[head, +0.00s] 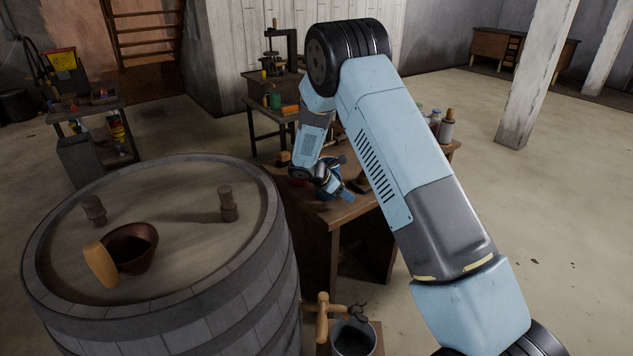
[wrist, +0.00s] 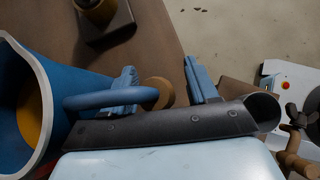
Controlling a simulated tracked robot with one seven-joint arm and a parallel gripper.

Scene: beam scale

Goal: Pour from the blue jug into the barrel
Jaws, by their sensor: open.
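The blue jug (wrist: 45,65) fills the left of the wrist view, its pale rim open toward the camera and something yellow-orange inside. Its blue handle (wrist: 95,99) reaches to my gripper (wrist: 162,78). The jaws are open, one on each side of a gap. The handle overlaps the left jaw in this view; I cannot tell whether they touch. In the head view my gripper (head: 328,186) is at the wooden table beside the jug (head: 331,164), which it partly hides. The large grey barrel (head: 170,315) stands at the left, with a dark brown bowl-like vessel (head: 135,236) on its top.
Two wooden pegs (head: 228,203) and a light wooden piece (head: 100,264) are on the barrel's top. A wooden tap (head: 323,315) is at its side above a dark bucket (head: 352,340). Bottles (head: 446,125) stand at the table's (head: 335,214) right end. Open floor lies to the right.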

